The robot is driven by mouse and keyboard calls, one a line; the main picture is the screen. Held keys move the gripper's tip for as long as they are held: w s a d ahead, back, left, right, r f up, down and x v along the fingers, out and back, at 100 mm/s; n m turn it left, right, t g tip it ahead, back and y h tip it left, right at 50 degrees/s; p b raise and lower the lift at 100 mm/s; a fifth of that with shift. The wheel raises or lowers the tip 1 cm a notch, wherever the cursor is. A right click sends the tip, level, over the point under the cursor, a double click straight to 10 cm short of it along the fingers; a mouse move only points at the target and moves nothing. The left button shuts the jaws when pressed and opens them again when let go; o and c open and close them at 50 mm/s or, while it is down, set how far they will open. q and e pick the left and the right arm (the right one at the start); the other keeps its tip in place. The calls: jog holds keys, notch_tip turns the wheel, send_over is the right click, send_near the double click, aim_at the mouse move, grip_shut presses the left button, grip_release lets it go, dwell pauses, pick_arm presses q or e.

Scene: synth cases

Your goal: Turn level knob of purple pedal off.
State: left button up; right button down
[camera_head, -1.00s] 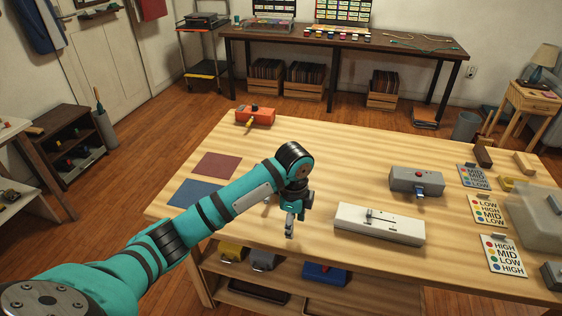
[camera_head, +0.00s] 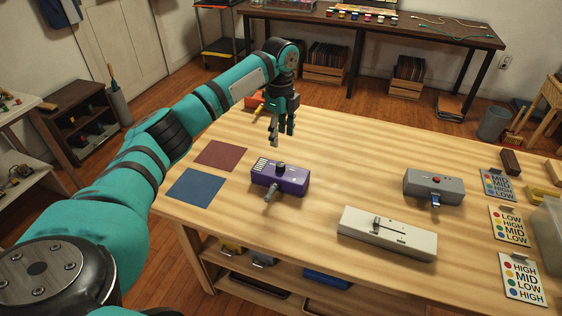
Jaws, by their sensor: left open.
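The purple pedal (camera_head: 292,184) lies on the wooden table, left of its middle. A dark level knob (camera_head: 281,168) stands on its top, and a grey plug (camera_head: 272,190) sticks out toward the front. Which way the knob points is too small to tell. My left gripper (camera_head: 280,138) is open and empty, fingers pointing down, above and behind the pedal and apart from it. My left arm comes in from the left. My right gripper is not in view.
A grey pedal (camera_head: 433,187) and a long white box with a slider (camera_head: 387,234) lie to the right. An orange pedal (camera_head: 254,101) is partly hidden behind my arm. Red (camera_head: 220,155) and blue (camera_head: 195,187) mats lie left. Label cards (camera_head: 510,225) stand at the right.

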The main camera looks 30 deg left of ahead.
aim_at(280, 164)
pick_arm(q)
notch_tip(280, 164, down, 10)
jog(key=shift+r, duration=0.1)
jog(key=shift+f, duration=0.6)
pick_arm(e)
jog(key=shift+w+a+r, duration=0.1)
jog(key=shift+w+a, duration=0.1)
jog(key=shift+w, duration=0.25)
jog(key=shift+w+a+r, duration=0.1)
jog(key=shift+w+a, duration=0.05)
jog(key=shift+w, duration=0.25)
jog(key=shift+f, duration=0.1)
pick_arm(q)
jog(key=shift+c, duration=0.7)
grip_shut()
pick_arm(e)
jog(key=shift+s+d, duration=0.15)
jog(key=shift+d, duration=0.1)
